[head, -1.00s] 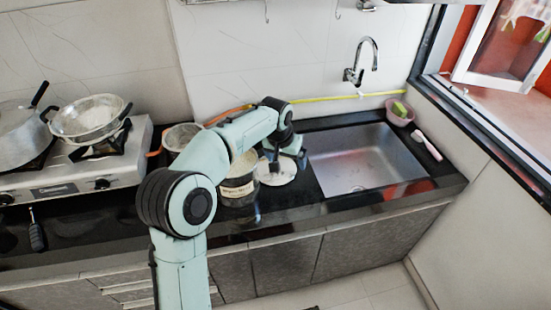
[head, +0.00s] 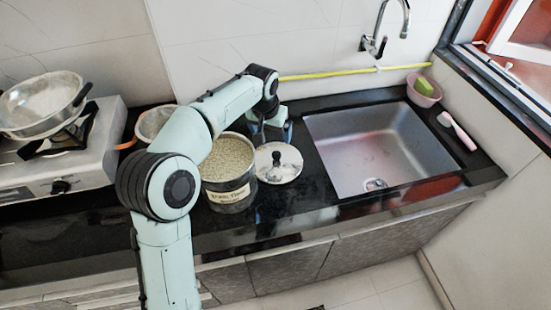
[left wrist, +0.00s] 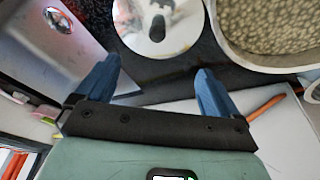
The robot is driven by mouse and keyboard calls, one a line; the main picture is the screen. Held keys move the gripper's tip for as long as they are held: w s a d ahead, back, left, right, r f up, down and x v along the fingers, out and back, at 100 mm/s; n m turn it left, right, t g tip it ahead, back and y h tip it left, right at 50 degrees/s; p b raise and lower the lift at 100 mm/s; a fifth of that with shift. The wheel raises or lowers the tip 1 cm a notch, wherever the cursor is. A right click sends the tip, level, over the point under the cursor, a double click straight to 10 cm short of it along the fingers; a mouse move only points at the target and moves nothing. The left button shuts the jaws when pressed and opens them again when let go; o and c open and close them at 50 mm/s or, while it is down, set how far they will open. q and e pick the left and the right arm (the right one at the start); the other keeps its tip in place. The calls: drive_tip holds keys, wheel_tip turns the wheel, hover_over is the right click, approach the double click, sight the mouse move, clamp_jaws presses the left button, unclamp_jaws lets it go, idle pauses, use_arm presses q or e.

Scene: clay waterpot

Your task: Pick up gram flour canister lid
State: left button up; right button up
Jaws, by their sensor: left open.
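The canister lid (head: 288,166) is a round, shiny disc with a dark knob (head: 276,157) at its centre. It lies on the black counter just right of the canister. The gram flour canister (head: 230,192) stands uncovered, full of pale grainy stuff, with a label on its front. My left gripper (head: 271,130) is just behind the lid in the head view. In the left wrist view its two blue fingers (left wrist: 155,82) are spread and empty, and the lid (left wrist: 185,38) with its knob lies beyond the fingertips, apart from them. My right gripper is not in view.
The sink (head: 375,150) is right of the lid, and the stove (head: 70,165) with a pan (head: 40,104) is at the left. A pink bowl (head: 424,92) and a brush (head: 457,130) are beyond the sink. The counter's front strip (head: 285,208) is clear.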

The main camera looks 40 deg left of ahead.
sight(276, 154)
use_arm(q)
drive_tip(key=b+x, duration=0.1)
drive_tip(key=x, duration=0.7)
drive_tip(key=shift+w+f, duration=0.1)
drive_tip(key=shift+f, duration=0.1)
drive_tip(key=x, duration=0.5)
drive_tip(key=shift+d+f, duration=0.1)
drive_tip(key=shift+d, duration=0.15)
clamp_jaws()
